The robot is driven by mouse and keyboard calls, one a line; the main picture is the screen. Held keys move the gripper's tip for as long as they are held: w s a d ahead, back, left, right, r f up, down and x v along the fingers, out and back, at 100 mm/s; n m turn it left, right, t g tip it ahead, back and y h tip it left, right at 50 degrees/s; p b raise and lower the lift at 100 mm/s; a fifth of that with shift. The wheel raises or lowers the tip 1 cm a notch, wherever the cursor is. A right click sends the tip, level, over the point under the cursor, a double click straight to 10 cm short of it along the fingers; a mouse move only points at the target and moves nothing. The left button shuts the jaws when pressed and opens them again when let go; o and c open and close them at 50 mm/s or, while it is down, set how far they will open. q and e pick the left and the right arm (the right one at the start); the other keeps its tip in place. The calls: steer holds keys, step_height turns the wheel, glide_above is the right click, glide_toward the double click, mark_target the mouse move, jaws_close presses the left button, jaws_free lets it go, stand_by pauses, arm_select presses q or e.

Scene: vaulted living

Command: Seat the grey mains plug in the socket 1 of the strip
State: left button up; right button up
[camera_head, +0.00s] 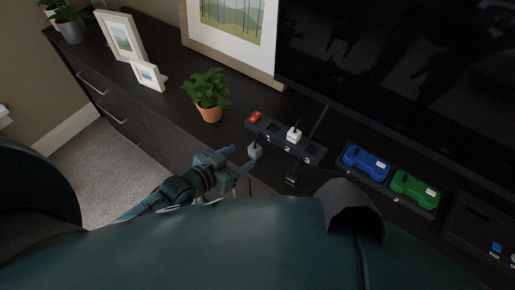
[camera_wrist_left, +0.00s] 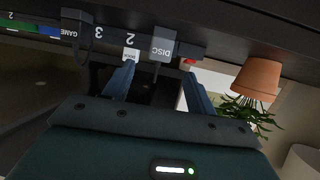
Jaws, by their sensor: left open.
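The dark strip (camera_head: 310,152) lies on the cabinet top with a red switch (camera_head: 255,117) at its left end. A white plug (camera_head: 294,134) sits in its middle; in the left wrist view the white plug (camera_wrist_left: 131,55) is by the number 2. The grey mains plug (camera_head: 255,151) is apart from the strip, on its near side; in the left wrist view it is labelled DISC (camera_wrist_left: 162,45). Socket 1 is not clearly seen. My left gripper (camera_head: 241,160) is open and empty, close to the grey plug's left; its fingers (camera_wrist_left: 157,72) point towards it. My right gripper is out of view.
A black plug (camera_head: 292,178), labelled GAME in the wrist view (camera_wrist_left: 72,25), is right of the grey one. A potted plant (camera_head: 209,110) stands left of the strip. Blue (camera_head: 365,163) and green (camera_head: 413,189) cases lie right. The television (camera_head: 410,70) is behind.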

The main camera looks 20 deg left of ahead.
mark_target(258, 146)
arm_select(q)
steer(key=x, duration=0.9)
steer(key=shift+w+d+b, duration=0.1)
steer(key=shift+w+b, duration=0.1)
steer(key=shift+b, duration=0.15)
steer(key=c, duration=1.1)
